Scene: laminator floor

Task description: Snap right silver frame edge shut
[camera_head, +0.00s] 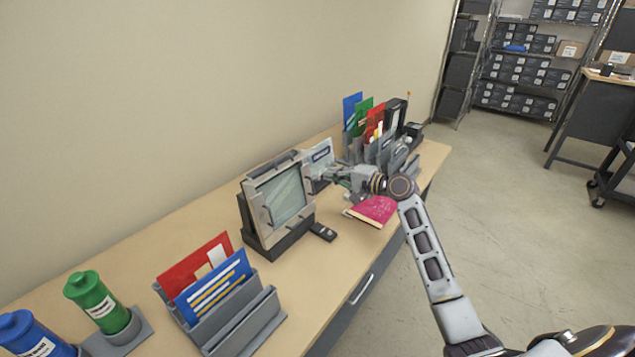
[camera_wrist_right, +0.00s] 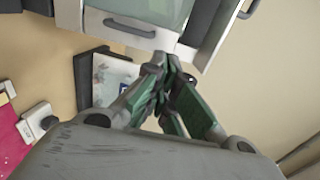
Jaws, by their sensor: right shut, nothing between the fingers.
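The silver frame (camera_head: 260,210) stands upright, tilted back a little, on a black stand (camera_head: 275,250) on the desk, around a pale panel (camera_head: 287,197). Its right silver edge (camera_head: 309,185) faces my right gripper (camera_head: 330,172). In the right wrist view the silver edge (camera_wrist_right: 115,33) with a dark handle (camera_wrist_right: 130,29) lies just beyond the fingertips (camera_wrist_right: 163,66). My right gripper is shut and empty, with its green-padded fingers together. The tips are close to the edge; I cannot tell whether they touch it. My left gripper is not in view.
A pink booklet (camera_head: 374,211) lies below my right wrist, and a small black device (camera_head: 323,232) lies by the stand. A card in a dark holder (camera_head: 320,157) stands behind the gripper. File racks stand at the near end (camera_head: 240,318) and far end (camera_head: 380,150).

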